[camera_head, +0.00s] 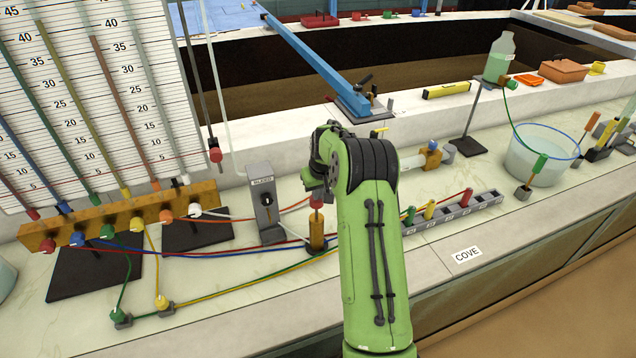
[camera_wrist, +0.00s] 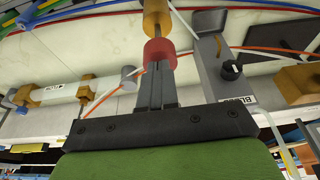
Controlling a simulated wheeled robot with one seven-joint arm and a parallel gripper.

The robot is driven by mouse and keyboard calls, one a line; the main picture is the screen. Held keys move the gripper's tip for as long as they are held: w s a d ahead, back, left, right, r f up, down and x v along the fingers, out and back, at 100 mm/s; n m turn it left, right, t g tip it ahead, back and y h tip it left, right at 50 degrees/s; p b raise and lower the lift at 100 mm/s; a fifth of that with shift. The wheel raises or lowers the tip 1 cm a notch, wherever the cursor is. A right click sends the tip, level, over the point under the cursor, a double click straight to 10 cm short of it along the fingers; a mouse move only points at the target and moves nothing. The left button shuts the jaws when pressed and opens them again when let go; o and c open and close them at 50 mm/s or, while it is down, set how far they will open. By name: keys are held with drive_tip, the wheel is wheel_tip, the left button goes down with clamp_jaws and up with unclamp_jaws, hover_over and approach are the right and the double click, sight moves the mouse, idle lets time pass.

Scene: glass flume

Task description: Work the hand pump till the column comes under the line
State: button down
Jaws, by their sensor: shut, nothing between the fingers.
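An upright brass cylinder (camera_head: 317,236) with a red knob on top, seemingly the hand pump, stands on the bench. In the wrist view the red knob (camera_wrist: 160,52) and brass body (camera_wrist: 156,18) lie straight beyond my fingertips. My gripper (camera_wrist: 155,74) is shut and empty, its tips at the knob; I cannot tell if they touch it. In the head view my green arm hides the fingers. The gauge board (camera_head: 95,110) at left has several coloured columns, a printed scale and a thin red line low across it near the 5 marks.
A grey box with a black knob (camera_head: 265,200) stands just left of the pump. A valve rail (camera_head: 120,220) and loose coloured tubes lie left. A peg rack (camera_head: 450,214), a horizontal cylinder (camera_head: 412,162) and a water bowl (camera_head: 535,162) are right.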

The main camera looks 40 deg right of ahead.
sight(318, 202)
drive_tip(key=shift+f, duration=0.15)
wheel_tip(318, 202, down, 5)
drive_tip(key=b, duration=0.4)
drive_tip(key=shift+s+f, duration=0.1)
drive_tip(key=shift+s+a, duration=0.1)
drive_tip(key=shift+a, duration=0.05)
drive_tip(key=r+p, duration=0.1)
drive_tip(key=r, duration=0.1)
drive_tip(key=r+p, duration=0.2)
drive_tip(key=r, duration=0.1)
drive_tip(key=shift+w+r, duration=0.2)
drive_tip(key=shift+r, duration=0.1)
drive_tip(key=v, duration=0.9)
drive_tip(key=shift+s, duration=0.25)
drive_tip(key=shift+r, duration=0.1)
idle(1.9)
